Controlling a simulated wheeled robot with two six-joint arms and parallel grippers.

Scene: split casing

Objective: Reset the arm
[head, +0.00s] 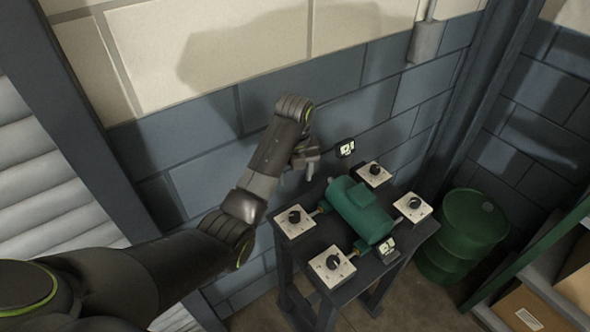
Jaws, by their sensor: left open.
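My left arm reaches in from the lower left in the head view. Its gripper (311,165) is open and empty, beside the wall and above the far left edge of the small dark table (309,267). A green motor-like casing (359,209) lies on the table, apart from the gripper. White square plates with black knobs stand around it: near left (331,266), left (295,221), far (373,173) and right (412,207). My right gripper is out of view.
A small dark device with a light face (345,148) is at the table's far side, and a similar one (388,251) is at its near edge. A green drum (462,235) stands right of the table. A shelf with cardboard boxes (527,309) is at lower right.

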